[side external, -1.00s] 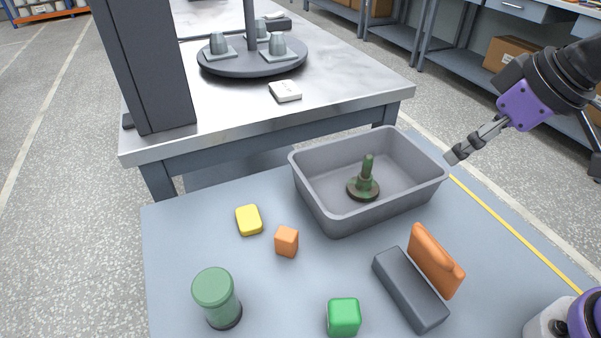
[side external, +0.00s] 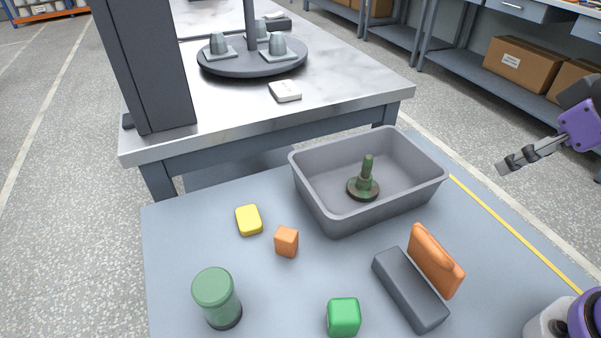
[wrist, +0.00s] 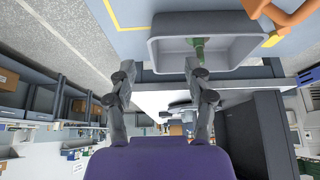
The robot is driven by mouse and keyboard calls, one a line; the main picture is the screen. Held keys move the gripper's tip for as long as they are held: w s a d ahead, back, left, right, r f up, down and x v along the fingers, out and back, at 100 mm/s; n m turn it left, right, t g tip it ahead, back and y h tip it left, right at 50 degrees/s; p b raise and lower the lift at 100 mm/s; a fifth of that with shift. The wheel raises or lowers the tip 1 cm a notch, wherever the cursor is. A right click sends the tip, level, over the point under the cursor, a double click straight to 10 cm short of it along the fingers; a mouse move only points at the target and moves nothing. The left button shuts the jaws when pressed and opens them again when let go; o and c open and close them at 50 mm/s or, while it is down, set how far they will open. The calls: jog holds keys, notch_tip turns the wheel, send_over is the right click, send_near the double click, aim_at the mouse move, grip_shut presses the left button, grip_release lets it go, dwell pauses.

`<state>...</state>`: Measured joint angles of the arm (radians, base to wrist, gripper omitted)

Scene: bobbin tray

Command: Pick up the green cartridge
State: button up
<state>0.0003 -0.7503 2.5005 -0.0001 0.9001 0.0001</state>
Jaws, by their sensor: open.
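A green cylinder with a lighter cap and dark base (side external: 215,295) stands upright at the front left of the table, and looks most like a cartridge. A dark green flanged piece with an upright stem (side external: 367,182) stands inside the grey tray (side external: 330,222). It also shows in the wrist view (wrist: 200,44), inside the tray (wrist: 163,50). I cannot tell for sure which of the two is the cartridge. My gripper (side external: 504,167) is open and empty, raised to the right of the tray. Its two fingers are spread apart in the wrist view (wrist: 160,76).
A green block (side external: 344,317), an orange block (side external: 286,241) and a yellow block (side external: 249,220) lie on the blue-grey table. A dark grey bar (side external: 410,289) and an orange piece (side external: 436,260) are right of them. A metal bench (side external: 340,105) with a turntable (side external: 250,66) stands behind.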

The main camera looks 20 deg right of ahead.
jog(key=shift+o, duration=0.4)
jog(key=o, duration=0.5)
jog(key=n+g+y, duration=0.4)
jog(key=n, duration=1)
send_over(215, 284)
jog(key=d, duration=0.6)
notch_tip(215, 284, down, 3)
jog(key=a+f, duration=0.2)
jog(key=f, duration=0.1)
jog(key=a+f, duration=0.1)
jog(key=a, duration=0.1)
jog(key=shift+s+f, duration=0.25)
jog(key=shift+f, duration=0.15)
jog(key=shift+a+x, duration=0.15)
jog(key=shift+x, duration=1.25)
jog(key=shift+a+x, duration=0.1)
jog(key=shift+x, duration=1.3)
